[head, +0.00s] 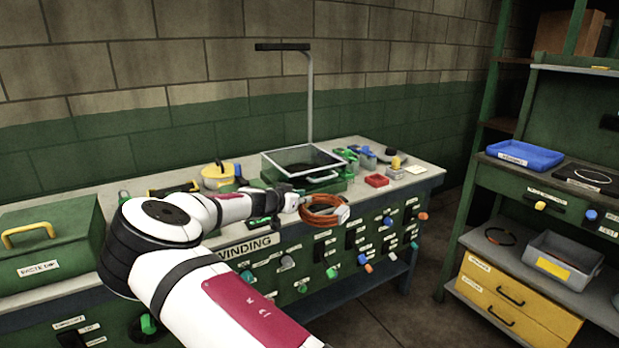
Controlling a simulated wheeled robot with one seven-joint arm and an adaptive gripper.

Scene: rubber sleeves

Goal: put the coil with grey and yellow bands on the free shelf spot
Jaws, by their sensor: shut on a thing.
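An orange-brown coil (323,222) hangs at the end of my arm, in front of the winding bench. My gripper (304,203) is shut on this coil. A pale patch shows on the coil's right side; I cannot make out grey and yellow bands at this size. The shelf unit stands at the right. Its lower grey shelf (483,251) holds a thin dark coil (500,236) and a grey bin (563,257), with some bare surface around them. I cannot tell which bare spot is the free shelf spot.
The bench (428,178) carries a green box (48,240), a yellow pot (218,175), a glass-topped case (303,158) and a red tray (376,180). A blue tray (525,154) sits on the upper shelf surface. Open floor (400,310) lies between bench and shelf unit.

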